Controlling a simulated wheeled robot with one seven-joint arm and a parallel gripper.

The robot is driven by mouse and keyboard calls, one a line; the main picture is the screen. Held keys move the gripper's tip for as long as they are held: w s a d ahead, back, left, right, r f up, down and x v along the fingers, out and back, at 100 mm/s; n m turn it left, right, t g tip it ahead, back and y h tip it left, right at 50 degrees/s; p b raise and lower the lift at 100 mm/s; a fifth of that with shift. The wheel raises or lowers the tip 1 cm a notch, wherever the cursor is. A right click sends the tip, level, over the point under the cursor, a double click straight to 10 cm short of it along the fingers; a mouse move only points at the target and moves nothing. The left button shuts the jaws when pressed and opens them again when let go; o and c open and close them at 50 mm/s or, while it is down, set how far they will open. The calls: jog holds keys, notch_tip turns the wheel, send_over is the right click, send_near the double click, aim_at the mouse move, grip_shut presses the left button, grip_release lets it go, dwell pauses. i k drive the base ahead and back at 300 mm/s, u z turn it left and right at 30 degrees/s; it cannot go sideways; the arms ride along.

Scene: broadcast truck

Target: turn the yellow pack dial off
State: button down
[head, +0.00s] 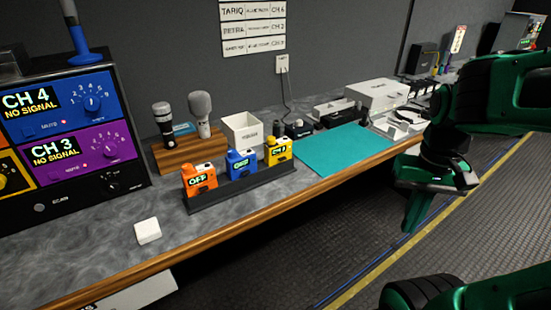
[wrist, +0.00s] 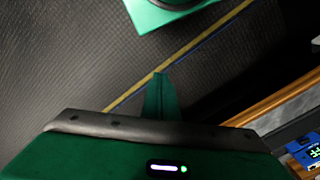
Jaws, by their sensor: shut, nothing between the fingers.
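The yellow pack (head: 278,152) stands upright at the right end of a dark rack on the counter. Its small screen is lit with a channel reading, too small to read surely. The dial is too small to make out. Left of it in the rack stand a blue pack (head: 241,164) and an orange pack (head: 199,179), whose screens read OFF. My gripper (head: 408,226) is shut and empty, out over the floor to the right of the counter, well apart from the packs. Its closed fingers (wrist: 160,82) also show in the wrist view, with the blue pack (wrist: 309,156) at the right edge.
A wooden block with microphones (head: 188,150) and a white bin (head: 243,131) stand behind the rack (head: 240,186). A teal mat (head: 340,148) lies right of it. A white box (head: 147,230) sits in front. A receiver stack (head: 66,135) stands at left. The floor beside the counter is clear.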

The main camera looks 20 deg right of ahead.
aim_at(271, 140)
jog(key=u, duration=2.05)
jog(key=k, duration=0.85)
jog(key=z, duration=1.55)
jog(key=i, duration=0.9)
jog(key=z, duration=0.05)
